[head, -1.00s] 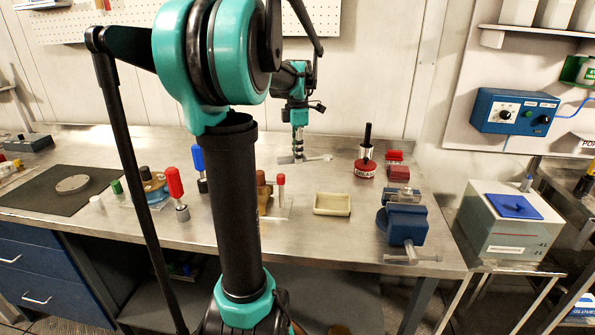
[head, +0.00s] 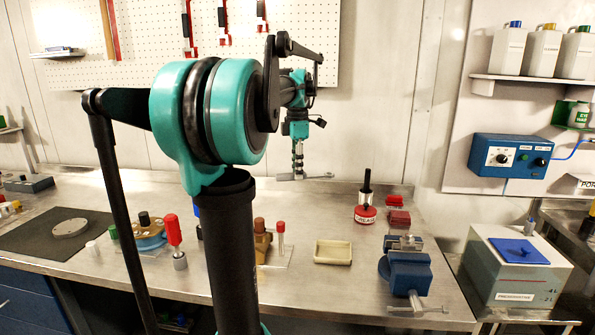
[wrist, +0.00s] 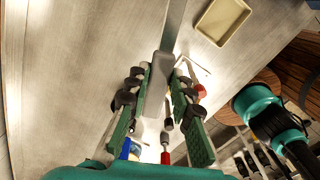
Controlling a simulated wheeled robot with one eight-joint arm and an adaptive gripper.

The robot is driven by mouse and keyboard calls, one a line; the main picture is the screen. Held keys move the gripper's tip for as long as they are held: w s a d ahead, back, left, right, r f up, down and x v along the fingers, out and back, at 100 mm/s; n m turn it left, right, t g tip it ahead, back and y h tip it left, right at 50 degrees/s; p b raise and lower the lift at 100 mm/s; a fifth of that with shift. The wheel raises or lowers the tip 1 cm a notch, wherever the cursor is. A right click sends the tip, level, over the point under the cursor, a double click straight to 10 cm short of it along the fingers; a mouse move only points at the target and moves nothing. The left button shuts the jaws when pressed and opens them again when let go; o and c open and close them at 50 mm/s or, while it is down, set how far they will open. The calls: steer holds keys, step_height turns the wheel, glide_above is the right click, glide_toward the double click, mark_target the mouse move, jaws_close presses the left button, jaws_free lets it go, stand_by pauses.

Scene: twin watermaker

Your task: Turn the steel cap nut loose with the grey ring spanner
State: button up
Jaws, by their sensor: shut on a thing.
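My gripper (head: 298,172) is above the back of the steel bench and pointing down. It is shut on the grey ring spanner (head: 318,177), which lies roughly level across the fingers. In the wrist view the spanner's flat grey shank (wrist: 174,22) runs between the two finger pads and out of the top of the picture. A ring end shows at the right of the spanner in the head view. I cannot pick out the steel cap nut with certainty. A blue vise (head: 408,273) stands at the bench's right front, with a grey part in or on its jaws.
A cream tray (head: 333,252) lies mid-bench, also in the wrist view (wrist: 222,18). A red grease container (head: 365,214) and red blocks (head: 398,218) stand right of my gripper. A red-handled tool (head: 173,232) and fittings stand at left. A dark mat (head: 40,236) lies further left.

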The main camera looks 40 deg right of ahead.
jaws_close()
steer(key=shift+s+d, duration=0.15)
steer(key=shift+s, duration=0.05)
steer(key=s+d+f+m, duration=0.1)
steer(key=s+d+m, duration=0.2)
steer(key=s+m, duration=0.2)
steer(key=s+d+f+m, duration=0.2)
steer(key=s+m, duration=0.3)
steer(key=s, duration=0.6)
steer(key=s+d+f+m, duration=0.2)
steer(key=s+d+m, duration=0.2)
steer(key=s+m, duration=0.2)
steer(key=shift+s+d, duration=0.35)
steer(key=shift+s, duration=0.9)
steer(key=shift+f, duration=1.15)
